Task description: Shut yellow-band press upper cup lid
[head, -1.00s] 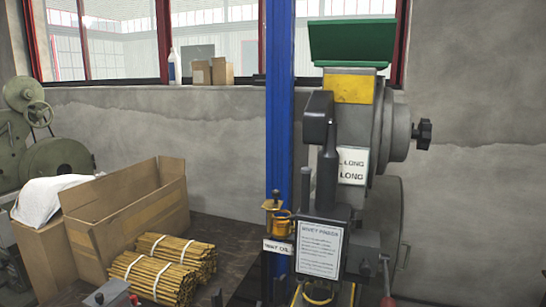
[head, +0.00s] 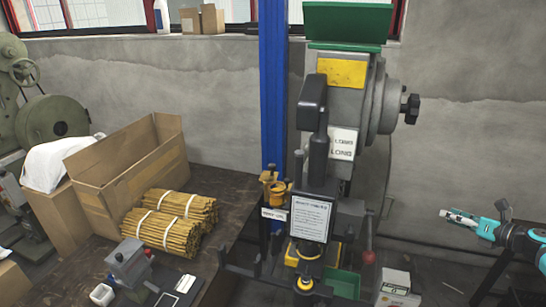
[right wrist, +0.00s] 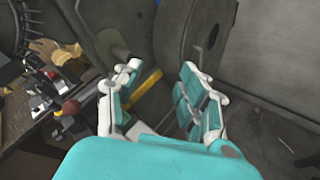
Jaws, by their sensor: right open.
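The press with the yellow band (head: 341,72) stands beside the blue column (head: 273,100) in the head view. Two small brass oil cups are on its left side. The upper cup (head: 268,178) sits just above and left of the lower cup (head: 279,192). They are too small to tell how the lid of the upper cup stands. My right gripper (head: 458,216) is at the right, well apart from the cups. In the right wrist view its two fingers (right wrist: 160,92) are spread with nothing between them. My left gripper is not in view.
A dark workbench (head: 232,205) left of the press holds bundles of rods (head: 172,222) and an open cardboard box (head: 130,170). A red-knobbed lever (head: 368,257) and a green tray (head: 343,284) are low on the press. The floor at the right looks mostly free.

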